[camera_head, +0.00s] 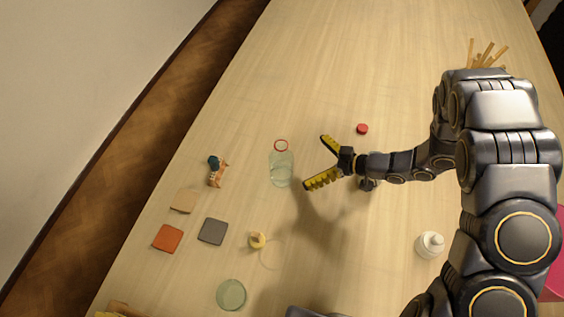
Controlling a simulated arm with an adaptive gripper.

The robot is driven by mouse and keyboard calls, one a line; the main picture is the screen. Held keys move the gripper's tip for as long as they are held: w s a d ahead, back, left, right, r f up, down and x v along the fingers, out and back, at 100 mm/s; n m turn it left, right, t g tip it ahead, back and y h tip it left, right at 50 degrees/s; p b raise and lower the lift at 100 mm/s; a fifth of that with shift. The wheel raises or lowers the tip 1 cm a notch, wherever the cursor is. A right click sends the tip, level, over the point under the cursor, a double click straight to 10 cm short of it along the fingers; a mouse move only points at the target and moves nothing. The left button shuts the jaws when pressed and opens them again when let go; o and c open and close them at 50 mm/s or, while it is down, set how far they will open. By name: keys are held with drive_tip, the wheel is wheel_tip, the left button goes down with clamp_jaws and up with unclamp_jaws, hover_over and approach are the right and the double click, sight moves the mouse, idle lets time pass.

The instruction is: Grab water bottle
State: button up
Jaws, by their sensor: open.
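The water bottle (281,168) is clear with a red ring at its neck. It is on the light wooden table, left of my gripper. My gripper (313,162) has yellow and black fingers spread wide, with nothing between them. The fingertips point left toward the bottle, a short gap to its right. A dark shadow falls on the table below the gripper. Whether the fingers are level with the bottle in height, I cannot tell.
A red cap (362,129) lies behind the gripper. A small figurine (216,171) is left of the bottle. Tan, orange (168,238) and grey (213,231) tiles, a yellowish item (257,240) and a green disc (231,294) lie nearer. A white bottle (429,245) stands right. The far table is mostly clear.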

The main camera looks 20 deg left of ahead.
sight(292, 160)
drive_tip(key=x, duration=0.8)
drive_tip(key=shift+s, duration=0.1)
drive_tip(key=c, duration=1.2)
